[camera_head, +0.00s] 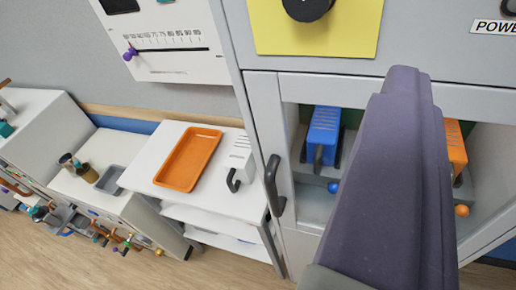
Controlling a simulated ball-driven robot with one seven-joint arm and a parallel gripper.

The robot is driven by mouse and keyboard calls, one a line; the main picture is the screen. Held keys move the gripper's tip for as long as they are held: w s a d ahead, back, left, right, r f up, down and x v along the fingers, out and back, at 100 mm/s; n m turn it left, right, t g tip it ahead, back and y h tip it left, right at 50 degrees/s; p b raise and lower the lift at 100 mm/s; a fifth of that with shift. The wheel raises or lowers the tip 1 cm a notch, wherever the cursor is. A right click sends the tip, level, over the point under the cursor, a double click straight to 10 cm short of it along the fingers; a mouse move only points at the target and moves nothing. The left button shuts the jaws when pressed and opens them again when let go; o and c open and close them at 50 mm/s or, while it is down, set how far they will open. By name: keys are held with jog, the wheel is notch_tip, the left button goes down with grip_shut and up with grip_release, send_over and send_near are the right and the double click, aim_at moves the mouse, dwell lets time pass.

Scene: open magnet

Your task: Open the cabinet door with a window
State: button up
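The grey cabinet door (269,125) with a window fills the right half of the head camera view. It looks shut, with its frame flush against the cabinet. A dark vertical handle (273,187) sits on its left frame bar. Through the window I see a blue switch box (322,130) and an orange one (456,150), each with a lever. My gripper (405,80), dark purple, rises from the bottom right in front of the window. It is right of the handle and apart from it. It hides the window's middle, and I cannot tell whether its fingers are apart.
A white cabinet (232,205) with an orange tray (188,158) stands left of the door. Further left are a lower counter (75,185) and colourful valves (110,238). A yellow panel (345,35) with a black knob is above. Wooden floor (60,265) is open at lower left.

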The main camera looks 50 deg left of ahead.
jog(key=w+a+f+y, duration=0.1)
jog(key=w+a+f, duration=0.6)
jog(key=f, duration=0.3)
jog(key=t+h+p, duration=0.2)
send_near(268, 193)
jog(key=w, duration=0.8)
jog(key=w+a+b, duration=0.1)
jog(key=w, duration=0.2)
jog(key=shift+d, duration=0.1)
grip_shut()
